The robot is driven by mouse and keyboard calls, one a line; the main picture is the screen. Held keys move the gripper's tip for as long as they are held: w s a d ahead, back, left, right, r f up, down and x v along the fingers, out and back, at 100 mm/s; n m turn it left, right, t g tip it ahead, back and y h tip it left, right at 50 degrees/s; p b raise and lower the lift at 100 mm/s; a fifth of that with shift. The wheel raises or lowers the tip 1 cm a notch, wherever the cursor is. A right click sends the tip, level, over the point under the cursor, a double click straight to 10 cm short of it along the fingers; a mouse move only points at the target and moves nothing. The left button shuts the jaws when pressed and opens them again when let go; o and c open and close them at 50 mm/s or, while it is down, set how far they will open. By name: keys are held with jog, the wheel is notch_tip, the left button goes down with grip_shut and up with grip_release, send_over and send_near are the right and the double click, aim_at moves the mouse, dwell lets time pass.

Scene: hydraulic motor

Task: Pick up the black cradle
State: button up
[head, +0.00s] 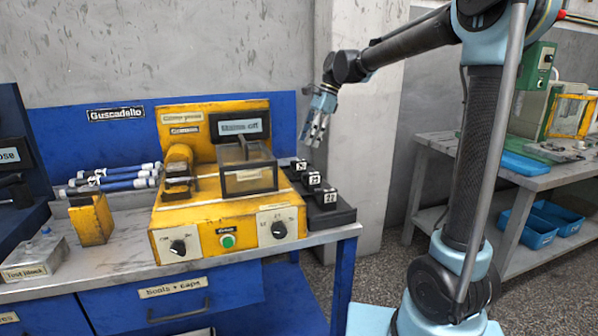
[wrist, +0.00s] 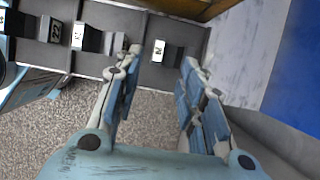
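A black tray (head: 345,217) lies on the bench right of the yellow machine, with black blocks bearing white number labels in a row on it. I cannot tell whether the cradle is this tray or one of the blocks. My gripper (head: 316,138) hangs open and empty above and behind the far end of the tray. In the wrist view, my gripper (wrist: 160,66) has its two fingers spread apart. The black tray (wrist: 142,72) lies beyond the fingertips. A white-labelled block (wrist: 159,50) shows between the fingers, apart from them.
The yellow machine (head: 202,238) with a clear-fronted box stands left of the tray. Blue-and-white rods (head: 115,178) lie on the bench at left. A blue backboard (head: 60,137) and concrete pillar (head: 360,150) stand behind. Open floor separates the right-hand bench (head: 480,165).

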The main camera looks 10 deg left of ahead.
aim_at(301, 161)
jog(key=shift+x, duration=4.7)
jog(key=shift+d, duration=0.15)
grip_shut()
